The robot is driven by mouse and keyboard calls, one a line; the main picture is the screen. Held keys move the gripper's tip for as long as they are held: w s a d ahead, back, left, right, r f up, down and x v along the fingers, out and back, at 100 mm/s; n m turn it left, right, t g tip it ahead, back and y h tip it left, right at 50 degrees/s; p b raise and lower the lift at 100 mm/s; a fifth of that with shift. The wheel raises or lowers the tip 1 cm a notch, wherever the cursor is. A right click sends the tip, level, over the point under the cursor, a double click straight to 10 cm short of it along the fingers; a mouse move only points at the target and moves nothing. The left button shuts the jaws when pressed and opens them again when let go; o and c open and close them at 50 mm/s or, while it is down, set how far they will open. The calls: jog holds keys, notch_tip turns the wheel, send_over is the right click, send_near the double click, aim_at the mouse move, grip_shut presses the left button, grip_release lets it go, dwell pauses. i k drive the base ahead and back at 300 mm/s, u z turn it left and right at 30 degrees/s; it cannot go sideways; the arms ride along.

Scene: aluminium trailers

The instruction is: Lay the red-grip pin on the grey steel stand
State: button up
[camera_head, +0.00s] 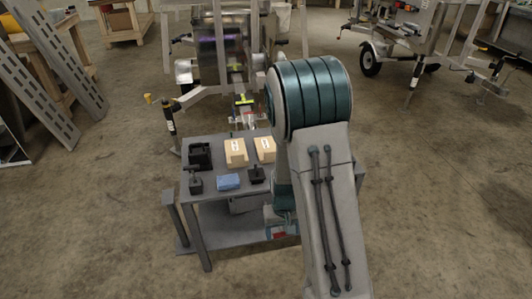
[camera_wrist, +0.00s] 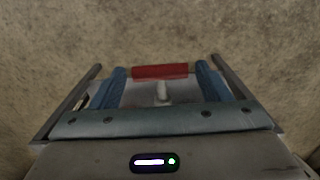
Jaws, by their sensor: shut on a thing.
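The red-grip pin (camera_wrist: 160,71) lies across the wrist view, its red handle between the two blue fingers of my gripper (camera_wrist: 161,78). The fingers are shut on it, one at each end of the red part. A short pale shaft shows below the handle; the rest of the pin is hidden. Only bare floor shows behind it. In the head view a grey steel stand (camera_head: 213,197) with a flat top and a lower shelf is left of my arm.
Two tan boxes (camera_head: 236,152), a blue block (camera_head: 228,181) and several black items (camera_head: 199,156) occupy the stand's top. A narrow grey post (camera_head: 174,218) stands at its left. An aluminium trailer (camera_head: 222,55) is behind. Open concrete floor (camera_head: 440,200) lies to the right.

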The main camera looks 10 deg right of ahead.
aim_at(256, 161)
jog(key=i, duration=1.35)
